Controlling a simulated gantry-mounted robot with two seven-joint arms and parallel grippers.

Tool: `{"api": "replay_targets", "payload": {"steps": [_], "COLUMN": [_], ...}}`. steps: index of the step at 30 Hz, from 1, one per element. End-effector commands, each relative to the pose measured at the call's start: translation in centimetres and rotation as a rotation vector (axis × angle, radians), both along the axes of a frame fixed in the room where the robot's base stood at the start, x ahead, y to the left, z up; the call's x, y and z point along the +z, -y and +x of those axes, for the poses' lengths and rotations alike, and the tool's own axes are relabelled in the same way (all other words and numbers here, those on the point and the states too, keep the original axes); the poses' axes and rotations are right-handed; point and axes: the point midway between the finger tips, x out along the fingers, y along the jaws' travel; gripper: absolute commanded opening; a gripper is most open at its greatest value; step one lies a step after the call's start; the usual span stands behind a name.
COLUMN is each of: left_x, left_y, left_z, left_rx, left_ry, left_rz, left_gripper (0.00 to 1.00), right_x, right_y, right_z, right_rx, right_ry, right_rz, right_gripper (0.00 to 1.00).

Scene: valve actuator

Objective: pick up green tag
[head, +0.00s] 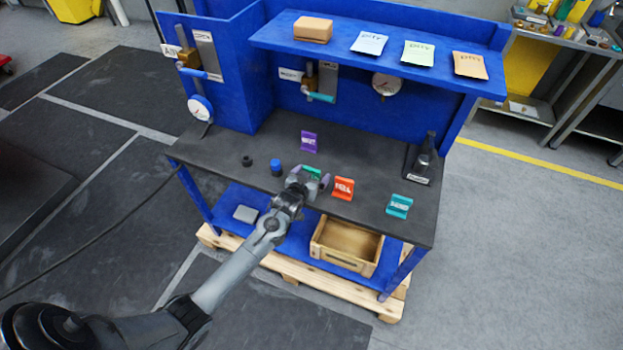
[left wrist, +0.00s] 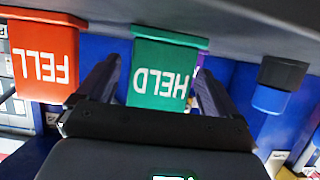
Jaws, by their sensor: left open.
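The green tag (head: 312,172), marked HELD, stands on the dark bench top, partly hidden behind my left gripper (head: 308,183) in the head view. In the left wrist view the green tag (left wrist: 160,72) shows upside down between the two dark fingers of my left gripper (left wrist: 155,85). The fingers are open, one on each side of the tag, with a visible gap on both sides. My right gripper is not in view.
A red-orange FELL tag (head: 343,188) stands just right of the green one. A purple tag (head: 308,141) stands behind, a teal tag (head: 399,206) farther right. A blue-topped piece (head: 276,170) and a black piece (head: 247,161) stand left. A shelf (head: 380,52) overhangs the back.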

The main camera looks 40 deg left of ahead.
Motion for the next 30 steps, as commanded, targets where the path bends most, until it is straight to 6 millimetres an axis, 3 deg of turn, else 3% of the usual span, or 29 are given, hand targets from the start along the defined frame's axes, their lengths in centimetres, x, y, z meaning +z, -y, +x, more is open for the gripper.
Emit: {"api": "replay_targets", "payload": {"steps": [6, 13, 24, 30], "left_x": [-0.7, -0.7, -0.7, -0.7], "left_y": [-0.5, -0.5, -0.5, -0.5], "left_z": [1.5, 1.5, 1.5, 1.5], "left_rx": [0.000, 0.000, 0.000, 0.000], "left_ry": [0.001, 0.000, 0.000, 0.001], "left_rz": [0.001, 0.000, 0.000, 0.000], "left_gripper": [0.94, 0.94, 0.38, 0.38], "right_x": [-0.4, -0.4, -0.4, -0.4], "right_y": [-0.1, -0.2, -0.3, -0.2], "right_z": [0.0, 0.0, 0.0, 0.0], "right_rx": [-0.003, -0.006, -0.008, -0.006], "right_ry": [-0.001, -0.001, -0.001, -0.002], "right_rz": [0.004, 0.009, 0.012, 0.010], "right_gripper": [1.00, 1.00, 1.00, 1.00]}}
